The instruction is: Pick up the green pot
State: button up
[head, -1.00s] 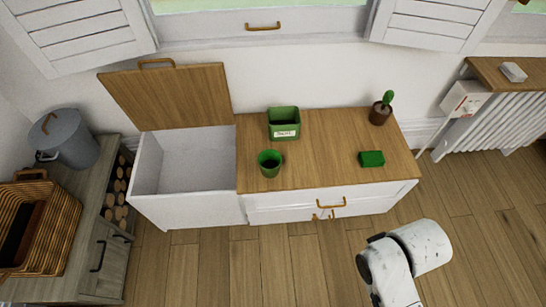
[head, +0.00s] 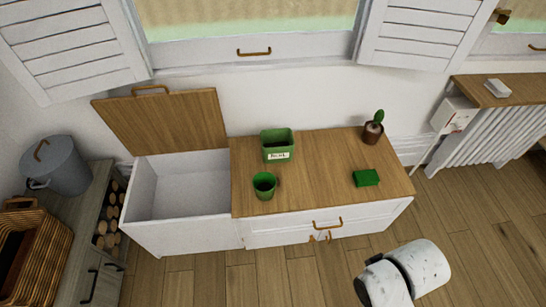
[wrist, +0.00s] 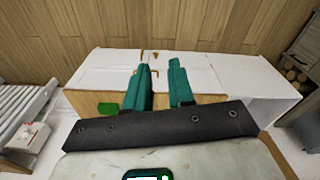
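The green pot (head: 264,186) is a small round pot with dark contents. It stands upright on the wooden top of the low white cabinet (head: 320,170), near its front left, just in front of a labelled green box (head: 278,146). In the wrist view I cannot make out the pot. My gripper shows there as two teal fingers (wrist: 158,70) with a gap between them, open and with nothing seen between them. In the head view only part of my white arm shows at the lower right, in front of the cabinet and apart from the pot.
A green block (head: 366,178) and a potted cactus (head: 373,128) stand on the right of the cabinet top. At left is an open white chest (head: 185,232) with its wooden lid raised. A radiator (head: 490,140) stands at right. The floor in front is clear.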

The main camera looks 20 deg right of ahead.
aim_at(264, 183)
jog(key=i+j+z, duration=0.25)
jog(key=i+j, duration=0.25)
jog(key=i+j+z, duration=0.25)
jog(key=i+j, duration=0.25)
jog(key=j, duration=0.2)
